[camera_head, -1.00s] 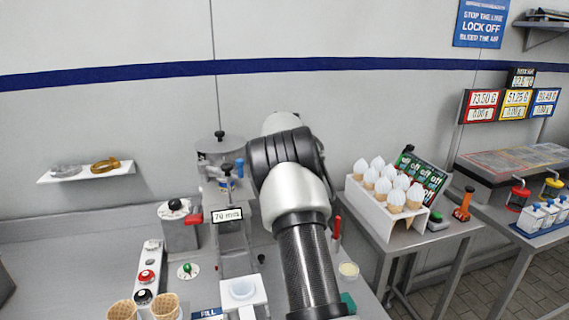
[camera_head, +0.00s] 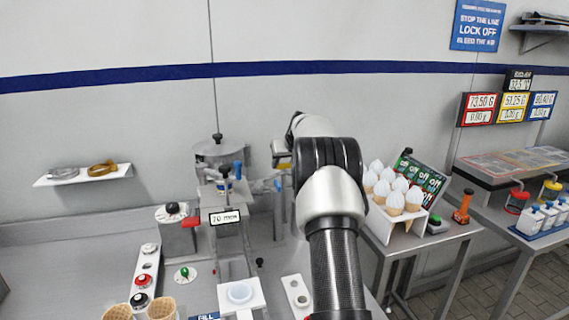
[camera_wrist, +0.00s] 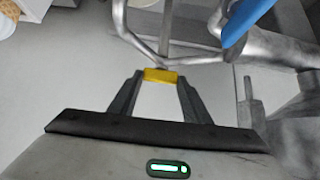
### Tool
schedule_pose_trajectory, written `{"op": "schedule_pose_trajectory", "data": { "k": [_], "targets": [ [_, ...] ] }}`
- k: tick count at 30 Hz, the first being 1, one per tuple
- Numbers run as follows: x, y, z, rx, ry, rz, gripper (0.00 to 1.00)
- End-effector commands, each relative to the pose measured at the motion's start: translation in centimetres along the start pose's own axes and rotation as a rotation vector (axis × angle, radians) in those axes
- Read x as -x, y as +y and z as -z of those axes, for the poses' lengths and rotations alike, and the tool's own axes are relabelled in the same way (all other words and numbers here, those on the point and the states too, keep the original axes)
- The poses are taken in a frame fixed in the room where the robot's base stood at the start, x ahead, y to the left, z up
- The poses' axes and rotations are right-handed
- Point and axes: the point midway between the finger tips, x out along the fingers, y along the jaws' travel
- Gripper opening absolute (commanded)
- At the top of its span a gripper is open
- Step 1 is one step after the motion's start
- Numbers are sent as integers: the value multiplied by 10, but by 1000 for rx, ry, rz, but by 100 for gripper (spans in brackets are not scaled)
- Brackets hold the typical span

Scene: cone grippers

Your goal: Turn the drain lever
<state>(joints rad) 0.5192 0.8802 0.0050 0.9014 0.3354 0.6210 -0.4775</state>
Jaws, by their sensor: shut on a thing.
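A yellow grip (camera_wrist: 160,76), which seems to belong to the drain lever, sits between the fingertips of my gripper (camera_wrist: 158,79) in the wrist view. A thin metal rod and bent pipes run up behind it. My gripper is shut on this grip. In the head view my gripper (camera_head: 281,152) is beside the steel machine, to its right, with a bit of yellow (camera_head: 284,165) showing under it. My arm hides part of the bench there.
A blue handle (camera_wrist: 247,21) and grey pipes are close on the right in the wrist view. A white rack of filled cones (camera_head: 385,222) is close right of my arm.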

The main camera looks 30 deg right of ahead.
Motion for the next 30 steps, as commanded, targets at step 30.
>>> {"op": "schedule_pose_trajectory", "data": {
  "k": [30],
  "targets": [
    [110, 1, 0, 0, 2, -2, 62]
  ]
}}
